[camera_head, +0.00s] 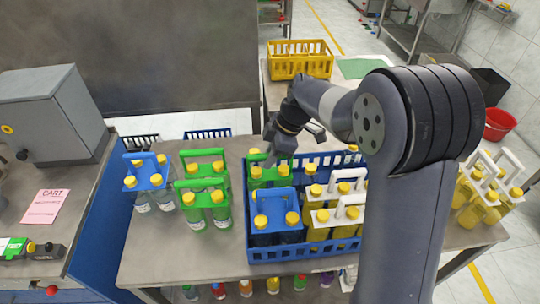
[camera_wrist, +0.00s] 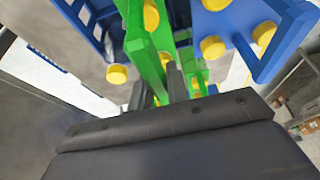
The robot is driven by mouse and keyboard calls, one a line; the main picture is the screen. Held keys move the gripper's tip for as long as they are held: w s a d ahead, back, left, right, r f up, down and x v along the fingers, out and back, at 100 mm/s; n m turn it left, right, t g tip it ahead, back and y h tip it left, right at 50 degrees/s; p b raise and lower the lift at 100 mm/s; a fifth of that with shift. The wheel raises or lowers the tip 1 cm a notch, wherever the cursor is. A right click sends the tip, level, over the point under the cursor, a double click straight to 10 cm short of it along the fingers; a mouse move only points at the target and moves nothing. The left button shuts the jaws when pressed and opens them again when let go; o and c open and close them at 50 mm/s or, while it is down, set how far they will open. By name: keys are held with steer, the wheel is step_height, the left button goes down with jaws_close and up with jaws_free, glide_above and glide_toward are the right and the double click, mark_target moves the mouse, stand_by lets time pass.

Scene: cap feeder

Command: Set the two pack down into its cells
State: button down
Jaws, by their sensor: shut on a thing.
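My gripper (camera_head: 272,158) is shut on the handle of a green pack (camera_head: 268,179) with yellow caps. In the wrist view the green pack (camera_wrist: 149,52) stands between the dark fingers. The pack is over the back left part of the blue crate (camera_head: 252,256), behind a blue pack (camera_head: 277,207) in the crate's front left. The gripper hides part of the handle. The pack's lower part is hidden, so I cannot tell whether it touches the crate floor. White-handled packs (camera_head: 335,216) with yellow bottles fill the crate's right side.
Two green packs (camera_head: 203,184) and another blue pack (camera_head: 147,180) stand on the metal table (camera_head: 170,262) left of the crate. More white-handled packs (camera_head: 488,180) stand at the right. A yellow crate (camera_head: 300,64) is behind. The table's front left is clear.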

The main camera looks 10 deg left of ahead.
steer(key=shift+f, duration=0.1)
steer(key=c, duration=1.3)
jaws_free()
steer(key=shift+f, duration=0.1)
steer(key=b+v, duration=0.1)
steer(key=v, duration=1)
steer(key=p+x, duration=0.1)
steer(key=x, duration=1)
steer(key=shift+r+p, duration=0.35)
steer(key=shift+r, duration=0.15)
steer(key=shift+f, duration=0.1)
